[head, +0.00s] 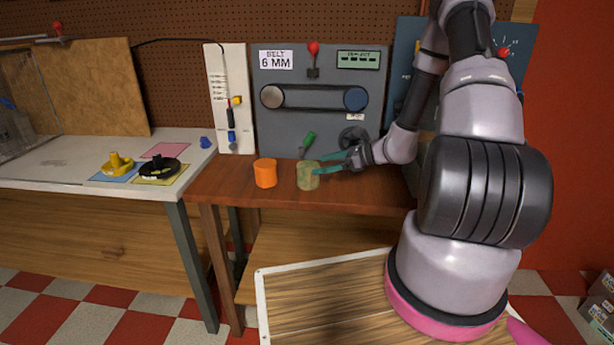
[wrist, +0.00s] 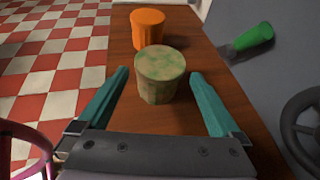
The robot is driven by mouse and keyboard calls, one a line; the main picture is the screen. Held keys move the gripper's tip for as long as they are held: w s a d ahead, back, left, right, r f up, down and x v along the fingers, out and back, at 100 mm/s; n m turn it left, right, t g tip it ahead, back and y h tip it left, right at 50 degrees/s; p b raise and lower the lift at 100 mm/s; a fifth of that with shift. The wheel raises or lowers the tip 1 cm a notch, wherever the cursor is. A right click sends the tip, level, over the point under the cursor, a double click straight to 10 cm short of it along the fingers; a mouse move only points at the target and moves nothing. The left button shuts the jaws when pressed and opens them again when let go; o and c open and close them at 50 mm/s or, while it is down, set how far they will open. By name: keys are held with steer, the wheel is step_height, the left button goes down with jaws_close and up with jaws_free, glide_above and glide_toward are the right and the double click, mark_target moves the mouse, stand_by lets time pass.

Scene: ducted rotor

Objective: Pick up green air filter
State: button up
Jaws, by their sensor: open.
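The green air filter (head: 308,175) is a mottled green and tan cylinder standing upright on the brown wooden bench. In the wrist view the filter (wrist: 160,74) stands just ahead of and partly between my gripper's fingertips. My gripper (head: 338,162) reaches in from the right, and its two teal fingers are spread wide. In the wrist view the gripper (wrist: 158,75) is open, with a gap visible between each finger and the filter. Nothing is held.
An orange cylinder (head: 265,173) stands left of the filter, close behind it in the wrist view. A green-handled tool (head: 307,142) is near the grey belt panel (head: 290,122) behind. A dark handwheel (wrist: 304,122) is at the right. Bare bench (head: 225,180) lies left.

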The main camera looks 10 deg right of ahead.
mark_target(314, 166)
steer(key=x, duration=0.5)
steer(key=shift+w+a, duration=0.15)
steer(key=shift+a, duration=0.2)
steer(key=c, duration=1.1)
steer(key=shift+c, duration=0.2)
